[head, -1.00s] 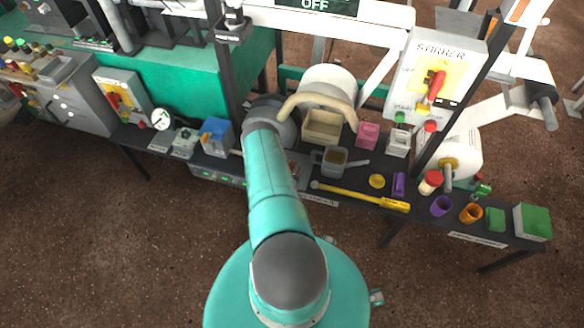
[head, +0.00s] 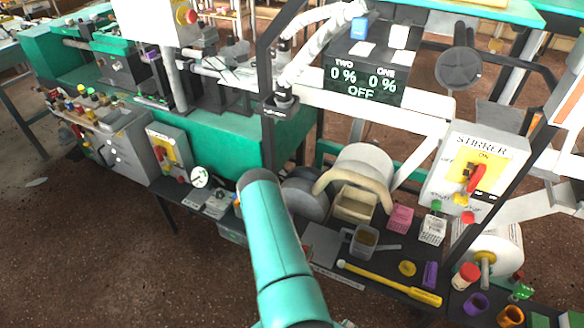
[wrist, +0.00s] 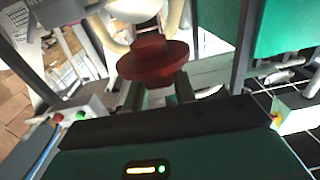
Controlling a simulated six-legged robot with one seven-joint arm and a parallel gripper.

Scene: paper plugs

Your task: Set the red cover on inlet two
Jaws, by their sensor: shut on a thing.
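My gripper (wrist: 158,90) shows in the wrist view, its two fingers shut on the red cover (wrist: 153,58). The cover is a round, dark red disc with a smaller raised top, held slightly tilted and clear of other surfaces. In the head view my teal arm reaches forward, and my gripper and the cover are hidden. A black display (head: 363,80) reads "TWO 0 %", "ONE 0 %" and "OFF". White pipes (head: 318,52) run beside it. I cannot tell which opening is inlet two.
A dark bench holds a yellow wrench-like tool (head: 390,284), a grey pot (head: 362,244), a jar with a red lid (head: 466,275) and small cups. A stirrer switch box (head: 474,172) stands at right. A black upright post (head: 268,130) rises close to my arm.

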